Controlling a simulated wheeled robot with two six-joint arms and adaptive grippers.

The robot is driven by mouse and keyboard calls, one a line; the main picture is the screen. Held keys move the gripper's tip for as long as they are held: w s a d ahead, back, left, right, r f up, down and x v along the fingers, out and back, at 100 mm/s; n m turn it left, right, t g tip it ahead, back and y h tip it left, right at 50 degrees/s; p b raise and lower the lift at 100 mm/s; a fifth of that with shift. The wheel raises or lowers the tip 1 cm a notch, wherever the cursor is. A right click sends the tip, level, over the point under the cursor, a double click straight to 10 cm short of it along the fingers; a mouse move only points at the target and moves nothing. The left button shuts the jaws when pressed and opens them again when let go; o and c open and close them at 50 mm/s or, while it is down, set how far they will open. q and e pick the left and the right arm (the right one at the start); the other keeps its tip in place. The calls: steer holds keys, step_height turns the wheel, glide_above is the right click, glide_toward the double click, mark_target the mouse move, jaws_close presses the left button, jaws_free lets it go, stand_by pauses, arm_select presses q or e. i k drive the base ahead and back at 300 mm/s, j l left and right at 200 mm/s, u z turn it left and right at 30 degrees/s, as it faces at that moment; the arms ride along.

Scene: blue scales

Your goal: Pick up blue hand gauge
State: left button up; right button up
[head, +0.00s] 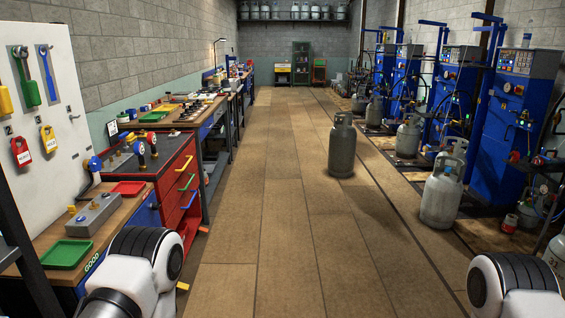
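A small blue-topped gauge (94,164) stands at the left, near the front end of the workbench and beside the white panel; a dark hose hangs from it. Two more hand gauges, one with a blue body (139,148) and a red-and-black one (153,141), stand on the red cabinet's top just behind it. They are small, and I cannot tell which is the blue hand gauge. Only white arm links of mine show at the bottom left and bottom right. Neither gripper is in view.
The bench (128,207) holds a green tray (66,254), a red tray (128,188) and a grey box (94,215). A red drawer cabinet (178,178) stands behind. A gas cylinder (342,150) stands on the open wooden floor; blue filling machines (510,120) line the right.

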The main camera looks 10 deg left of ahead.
mark_target(139, 147)
steer(key=i+l, duration=0.15)
steer(key=i, duration=3.05)
steer(key=j+u, duration=0.05)
steer(key=j, duration=0.1)
